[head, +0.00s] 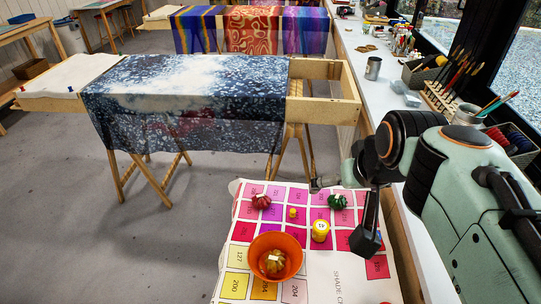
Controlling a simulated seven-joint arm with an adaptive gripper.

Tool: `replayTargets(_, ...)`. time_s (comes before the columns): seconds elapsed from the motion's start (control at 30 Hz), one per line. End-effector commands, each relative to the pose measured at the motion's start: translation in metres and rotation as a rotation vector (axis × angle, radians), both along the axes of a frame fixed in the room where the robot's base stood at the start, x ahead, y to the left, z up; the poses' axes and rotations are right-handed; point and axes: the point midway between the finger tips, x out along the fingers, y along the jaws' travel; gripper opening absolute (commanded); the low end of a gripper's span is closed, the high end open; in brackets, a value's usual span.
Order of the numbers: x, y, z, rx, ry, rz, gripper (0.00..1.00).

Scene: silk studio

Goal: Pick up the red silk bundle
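The red silk bundle (261,201) is a small, round, tied bundle. It lies on the far left part of the shade chart (327,284), in full view. My gripper (341,212) is to the right of it and apart from it. Its two dark fingers look spread wide, one toward the left and one toward the lower right. In the picture a green bundle (337,201) shows between them; I cannot tell how high the fingers are above it. Nothing is seen held.
An orange bowl (253,262) holds an amber bundle (272,263). A fabric-draped frame (190,95) stands beyond; a white counter (385,75) runs along the right.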

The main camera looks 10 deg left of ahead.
Motion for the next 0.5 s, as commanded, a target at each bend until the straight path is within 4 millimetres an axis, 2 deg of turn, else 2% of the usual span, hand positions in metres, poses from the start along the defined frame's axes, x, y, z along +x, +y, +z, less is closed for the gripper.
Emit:
replayTargets(0.03,0.032,0.006,0.005,-0.001,-0.030,0.013,0.91)
replayTargets(0.13,0.098,0.022,0.008,-0.001,-0.094,0.040,0.91)
replayTargets(0.2,0.143,0.038,-0.002,0.000,-0.124,0.060,0.91)
replayTargets(0.27,0.178,0.053,-0.019,0.000,-0.135,0.080,0.91)
replayTargets(0.3,0.199,0.064,-0.035,0.001,-0.138,0.095,0.91)
replayTargets(0.37,0.225,0.082,-0.065,0.001,-0.130,0.116,0.91)
replayTargets(0.4,0.239,0.093,-0.089,0.000,-0.116,0.130,0.91)
replayTargets(0.47,0.252,0.110,-0.127,-0.002,-0.087,0.151,0.91)
replayTargets(0.5,0.256,0.119,-0.153,-0.006,-0.057,0.163,0.91)
